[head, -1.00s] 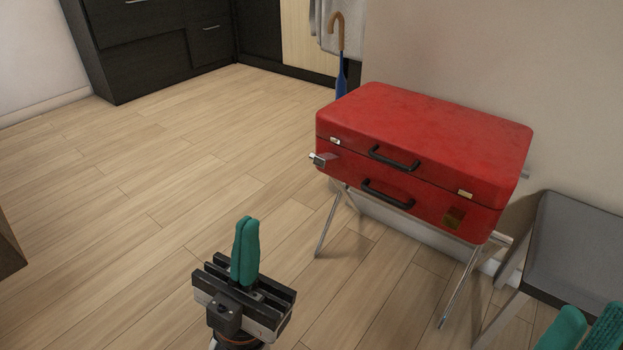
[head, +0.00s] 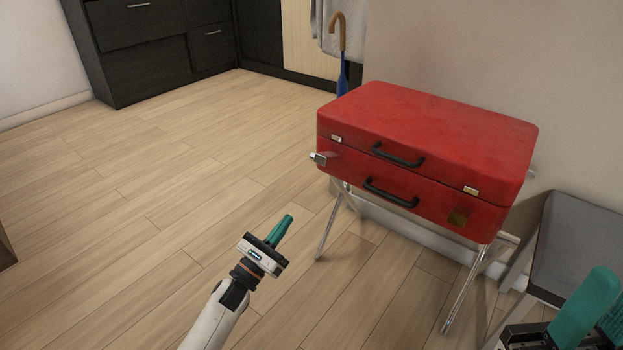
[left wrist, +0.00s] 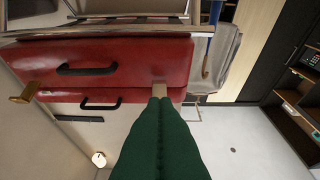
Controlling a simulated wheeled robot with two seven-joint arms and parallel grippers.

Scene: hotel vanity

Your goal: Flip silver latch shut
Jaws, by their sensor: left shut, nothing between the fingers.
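A red suitcase (head: 430,125) lies closed on a metal stand. On its left front, a silver latch flap (head: 318,158) sticks out from the lower half. Its small silver catch (head: 336,138) is on the lid above. In the left wrist view, which is upside down, the silver flap (left wrist: 159,89) shows just beyond my fingertips. My left gripper (head: 287,219) is shut and empty, to the lower left of the flap, pointing up and right; contact is not visible. My right gripper (head: 598,310) is at the bottom right corner, partly cut off, fingers apart and empty.
A gold latch flap (head: 458,217) stands on the suitcase's right front, below its gold catch (head: 470,190). Two black handles, upper (head: 398,155) and lower (head: 390,193), stick out between. A grey chair (head: 580,245) is at right. The floor at left is clear.

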